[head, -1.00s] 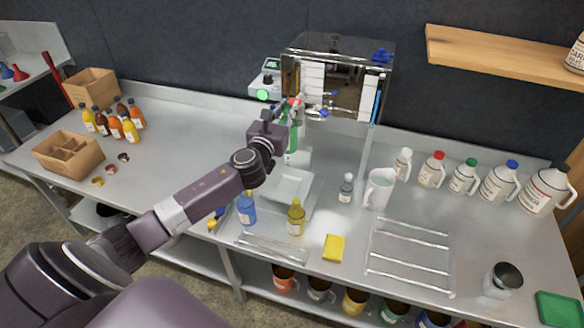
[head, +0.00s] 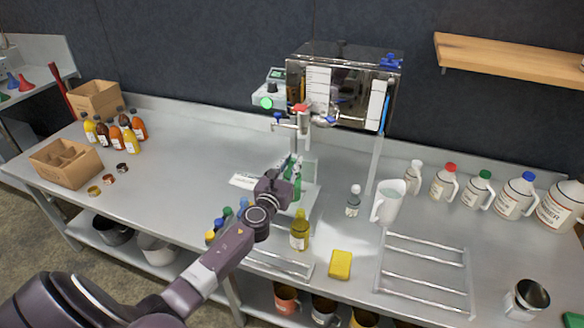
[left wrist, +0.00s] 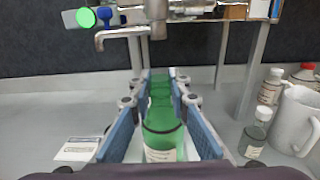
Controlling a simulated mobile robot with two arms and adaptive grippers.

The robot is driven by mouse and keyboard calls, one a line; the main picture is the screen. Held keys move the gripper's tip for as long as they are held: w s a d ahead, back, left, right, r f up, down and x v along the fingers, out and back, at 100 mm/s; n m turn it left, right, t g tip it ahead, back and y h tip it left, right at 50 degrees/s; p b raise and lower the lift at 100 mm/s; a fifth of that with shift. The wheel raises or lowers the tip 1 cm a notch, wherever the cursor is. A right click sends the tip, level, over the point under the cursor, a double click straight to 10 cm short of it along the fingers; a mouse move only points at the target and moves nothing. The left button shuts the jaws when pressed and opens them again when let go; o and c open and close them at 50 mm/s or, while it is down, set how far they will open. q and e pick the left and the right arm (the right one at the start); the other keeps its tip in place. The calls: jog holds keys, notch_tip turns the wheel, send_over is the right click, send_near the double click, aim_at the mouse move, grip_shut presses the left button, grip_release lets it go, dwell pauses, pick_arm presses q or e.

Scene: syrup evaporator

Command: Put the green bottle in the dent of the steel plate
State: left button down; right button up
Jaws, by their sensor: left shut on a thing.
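The green bottle (head: 297,188) is between the fingers of my left gripper (head: 290,172), which is shut on it. In the left wrist view the bottle (left wrist: 162,130) stands between the blue finger pads, its label towards the camera. The pale steel plate (head: 312,200) lies under and behind the gripper on the bench, below the tap. My gripper and the bottle hide much of it, including the dent. I cannot tell whether the bottle touches the plate. My right gripper is not in view.
The metal tap (head: 300,122) of the evaporator (head: 345,85) hangs just behind the gripper. An olive-yellow bottle (head: 300,232), a small clear bottle (head: 353,202), a white jug (head: 388,202) and a yellow sponge (head: 340,264) stand nearby. The bench's left middle is clear.

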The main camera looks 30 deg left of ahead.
pick_arm(q)
jog(key=c, duration=1.8)
grip_release()
jog(key=shift+r, duration=0.25)
jog(key=v, duration=1.2)
jog(key=shift+s+f, duration=0.1)
jog(key=shift+f, duration=0.05)
